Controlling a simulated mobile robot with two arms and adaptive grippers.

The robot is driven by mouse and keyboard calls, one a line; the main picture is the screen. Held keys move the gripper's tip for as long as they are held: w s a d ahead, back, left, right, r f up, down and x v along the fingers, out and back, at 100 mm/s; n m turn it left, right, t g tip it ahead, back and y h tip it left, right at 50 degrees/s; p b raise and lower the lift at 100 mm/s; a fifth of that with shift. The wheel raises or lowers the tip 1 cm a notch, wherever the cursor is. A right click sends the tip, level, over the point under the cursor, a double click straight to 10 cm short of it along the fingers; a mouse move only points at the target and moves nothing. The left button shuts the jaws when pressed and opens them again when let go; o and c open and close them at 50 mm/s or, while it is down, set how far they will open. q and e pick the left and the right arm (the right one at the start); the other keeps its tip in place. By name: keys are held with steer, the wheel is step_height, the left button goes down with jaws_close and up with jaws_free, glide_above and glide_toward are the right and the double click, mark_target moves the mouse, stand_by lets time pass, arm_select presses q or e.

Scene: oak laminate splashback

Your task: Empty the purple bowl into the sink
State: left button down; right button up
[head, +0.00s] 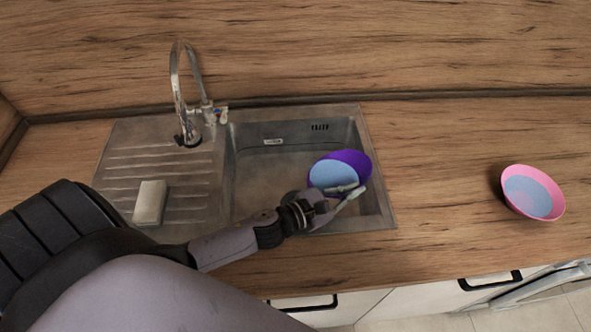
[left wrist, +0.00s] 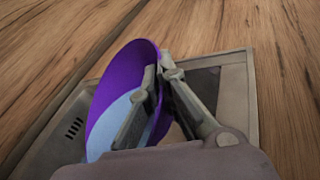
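The purple bowl (head: 358,161) is over the right part of the sink (head: 262,197), tilted, with light blue contents or a light blue inner surface (head: 331,174) showing. My left gripper (head: 350,193) is at the bowl's near right rim. In the left wrist view the purple bowl (left wrist: 140,62) stands steeply tilted, its wall between the fingers of my left gripper (left wrist: 160,72), which look closed on the rim. The sink's steel edge (left wrist: 243,80) shows behind it. My right gripper is not in view.
A pink bowl (head: 548,209) with light blue inside stands on the counter at the right. A chrome faucet (head: 178,90) rises behind the sink. A pale sponge or block (head: 150,203) lies on the drainboard (head: 180,165). The counter between sink and pink bowl is clear.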

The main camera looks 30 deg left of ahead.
arm_select(q)
steer(key=shift+a+r+n+b, duration=0.3)
steer(key=shift+a+r, duration=0.2)
steer(key=shift+a, duration=0.05)
steer(key=shift+a+r+n+t+h+b, duration=0.1)
steer(key=shift+a+n+t+h+b, duration=0.25)
steer(key=shift+a+b, duration=0.3)
steer(key=shift+a+r+n+t+h+b, duration=0.15)
steer(key=shift+a+n+t+b, duration=0.1)
steer(key=shift+a+n+b, duration=0.3)
stand_by(0.3)
steer(key=shift+s+a+r+n+t+b, duration=0.1)
steer(key=shift+a+r+n+t+b, duration=0.55)
steer(key=shift+a+r+n, duration=0.55)
stand_by(1.1)
steer(key=shift+a+r+n+t+h+b, duration=0.2)
steer(key=shift+a+r+n+t, duration=0.15)
steer(key=shift+a+n, duration=0.2)
steer(key=shift+a+r+n+t+h+b, duration=0.1)
steer(key=shift+a+r+n+t+b, duration=0.1)
steer(key=shift+a+r+n, duration=0.35)
stand_by(0.6)
